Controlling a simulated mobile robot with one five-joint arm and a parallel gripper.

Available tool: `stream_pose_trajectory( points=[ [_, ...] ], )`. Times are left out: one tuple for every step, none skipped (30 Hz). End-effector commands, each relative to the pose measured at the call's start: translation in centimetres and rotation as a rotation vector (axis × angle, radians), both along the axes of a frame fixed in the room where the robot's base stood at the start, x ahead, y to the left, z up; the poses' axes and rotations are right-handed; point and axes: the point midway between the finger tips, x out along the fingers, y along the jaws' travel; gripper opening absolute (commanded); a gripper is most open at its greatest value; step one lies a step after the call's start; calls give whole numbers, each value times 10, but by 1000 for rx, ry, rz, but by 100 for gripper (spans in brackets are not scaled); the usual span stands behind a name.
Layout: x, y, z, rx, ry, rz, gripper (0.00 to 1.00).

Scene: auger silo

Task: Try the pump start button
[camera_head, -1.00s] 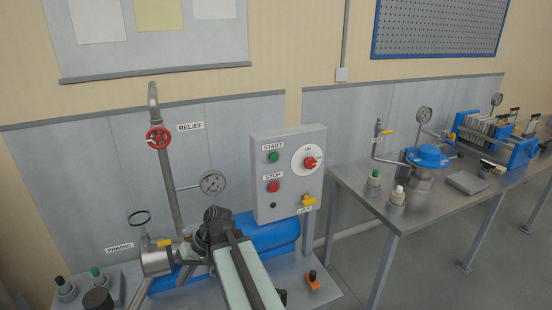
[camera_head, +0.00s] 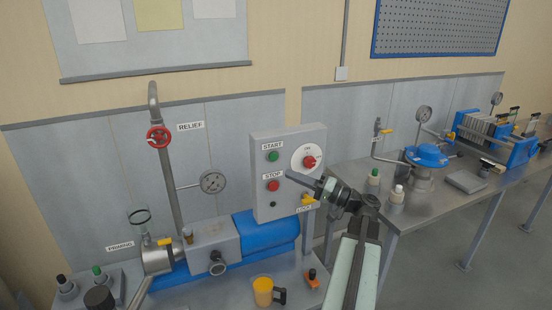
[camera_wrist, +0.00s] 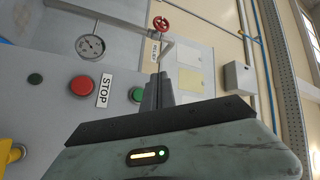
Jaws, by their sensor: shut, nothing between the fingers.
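The green start button (camera_head: 273,156) is on the upper left of the grey control panel (camera_head: 262,209), under a START label. It also shows in the wrist view (camera_wrist: 136,94), just left of the fingers and partly hidden by them. The red stop button (camera_head: 273,186) sits below it, with a STOP label; the wrist view shows it too (camera_wrist: 82,85). My gripper (camera_head: 290,174) is shut and empty. In the head view its tip points left in front of the panel, right of the stop button. In the wrist view the shut fingers (camera_wrist: 158,76) point at the panel. I see no clear contact.
The panel also bears a red rotary switch (camera_head: 309,162) and a yellow lock handle (camera_head: 307,200), close to my gripper. A red relief valve wheel (camera_head: 158,138) and a gauge (camera_head: 212,182) are left.

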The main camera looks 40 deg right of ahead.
Motion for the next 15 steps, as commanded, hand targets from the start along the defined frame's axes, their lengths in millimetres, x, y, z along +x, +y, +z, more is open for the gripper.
stream_pose_trajectory(
  points=[
    [0, 0, 0, 0, 0, 1, 0],
    [0, 0, 0, 0, 2, 1, 0],
    [0, 0, 0, 0, 2, 1, 0],
    [0, 0, 0, 0, 2, 1, 0],
    [1, 0, 0, 0, 2, 1, 0],
    [1, 0, 0, 0, 2, 1, 0],
    [2, 0, 0, 0, 2, 1, 0],
    [2, 0, -1, 0, 2, 1, 0],
    [4, -1, -1, 0, 2, 2, 0],
    [5, -2, -1, 0, 2, 2, 0],
    [7, -2, -1, 0, 3, 2, 0],
    [10, -4, -1, 0, 3, 3, 0],
    [13, -5, -1, 0, 3, 3, 0],
    [15, -6, -1, 0, 3, 3, 0],
    [20, -8, -1, 0, 3, 3, 0]
  ],
)
